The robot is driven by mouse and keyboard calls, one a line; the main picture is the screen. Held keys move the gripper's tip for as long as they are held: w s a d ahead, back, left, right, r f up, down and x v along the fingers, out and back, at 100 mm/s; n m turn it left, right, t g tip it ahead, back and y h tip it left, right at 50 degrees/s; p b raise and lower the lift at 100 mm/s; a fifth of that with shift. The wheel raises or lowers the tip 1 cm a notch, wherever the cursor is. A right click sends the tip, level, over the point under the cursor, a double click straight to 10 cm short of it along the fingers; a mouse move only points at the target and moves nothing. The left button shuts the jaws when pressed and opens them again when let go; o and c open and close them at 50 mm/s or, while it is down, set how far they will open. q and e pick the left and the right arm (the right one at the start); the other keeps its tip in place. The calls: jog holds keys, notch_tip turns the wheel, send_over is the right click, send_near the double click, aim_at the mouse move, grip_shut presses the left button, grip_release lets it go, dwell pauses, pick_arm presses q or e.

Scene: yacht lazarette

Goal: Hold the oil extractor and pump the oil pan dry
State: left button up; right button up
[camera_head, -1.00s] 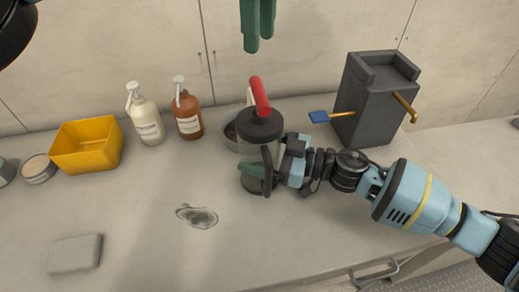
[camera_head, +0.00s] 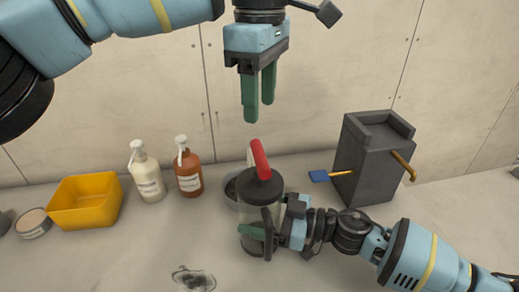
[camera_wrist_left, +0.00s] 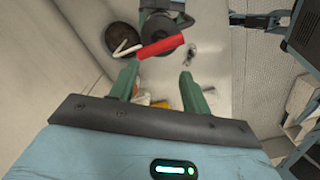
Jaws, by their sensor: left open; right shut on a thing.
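The oil extractor (camera_head: 247,217) is a clear cylinder with a dark lid and a red-gripped pump handle (camera_head: 260,160). It stands upright on the counter. My right gripper (camera_head: 262,233) is shut on the extractor's side, at its dark side handle. My left gripper (camera_head: 259,107) is open and empty, pointing down above the red handle and apart from it. In the left wrist view the red handle (camera_wrist_left: 160,47) shows just beyond the left fingertips (camera_wrist_left: 158,78). A round dark pan (camera_head: 231,188), likely the oil pan, sits behind the extractor, partly hidden by it; it also shows in the left wrist view (camera_wrist_left: 121,37).
A yellow bin (camera_head: 86,203), a cream pump bottle (camera_head: 147,177), a brown pump bottle (camera_head: 188,173) and a round tin (camera_head: 33,223) stand on the left.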

aim_at(259, 153)
pick_arm(q)
jog(key=n, duration=0.3)
jog(key=f+n, duration=0.1)
jog(key=n, duration=0.5)
jog(key=f+n, duration=0.1)
jog(key=n, duration=0.2)
jog(key=shift+n, duration=0.3)
jog(key=n, duration=0.3)
jog(key=f+n, duration=0.1)
jog(key=n, duration=0.5)
jog(key=f+n, duration=0.1)
jog(key=n, duration=0.2)
jog(key=shift+f, duration=0.1)
jog(key=shift+f, duration=3.85)
